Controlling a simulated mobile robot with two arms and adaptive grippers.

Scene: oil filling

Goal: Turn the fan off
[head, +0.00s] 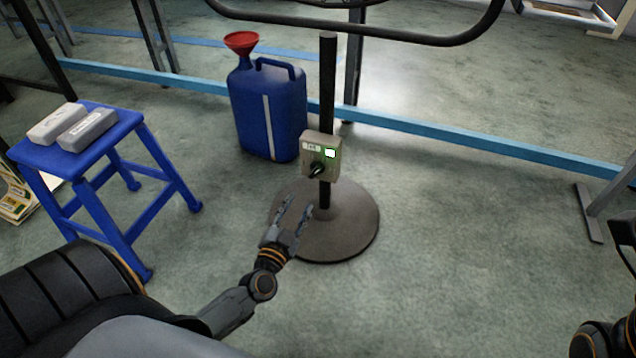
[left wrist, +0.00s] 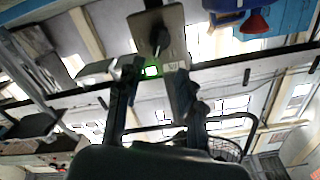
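The fan stands on a round dark base (head: 345,235) with a black pole (head: 327,90). A grey control box (head: 308,150) is on the pole, with a black knob (head: 317,169) and a lit white-green display (head: 330,153). My left gripper (head: 300,212) is open and empty, just below and in front of the box, fingers pointing up toward it. In the left wrist view the knob (left wrist: 158,38) on the box (left wrist: 172,20) lies beyond the two spread fingers (left wrist: 155,90), apart from them. My right gripper is not in view; only parts of my right arm show.
A blue jerrycan (head: 285,110) with a red funnel (head: 241,42) stands behind the fan. A blue stool (head: 125,125) with two grey blocks (head: 72,125) is at left. The fan's round frame (head: 365,28) crosses the top. Floor right of the base is clear.

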